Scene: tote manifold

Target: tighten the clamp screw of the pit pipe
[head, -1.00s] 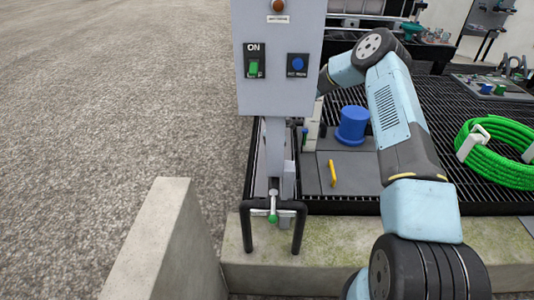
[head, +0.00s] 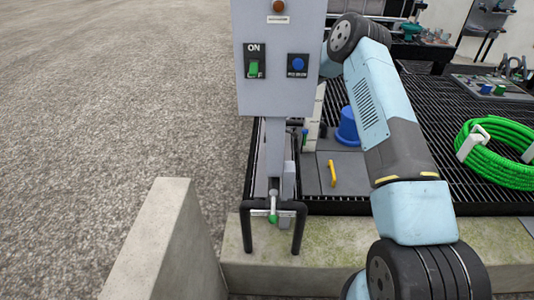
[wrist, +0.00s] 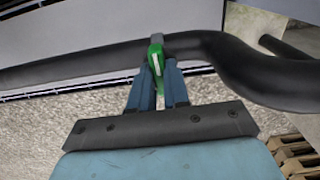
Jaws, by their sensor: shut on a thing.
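In the wrist view my gripper (wrist: 158,92) has its blue fingers shut on a green handle (wrist: 156,58). The handle sits right at a thick black pipe (wrist: 90,66), by a grey band (wrist: 160,40) around it; I take the handle for part of a clamp screw. The fingers hide its lower part.
The control box has a green ON switch (head: 254,69) and a blue button (head: 298,64). A blue bucket (head: 348,125), a yellow handle (head: 332,173) and a green hose coil (head: 500,155) lie on the right. Concrete walls (head: 165,245) stand in front. Wooden pallets (wrist: 290,152) show in the wrist view.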

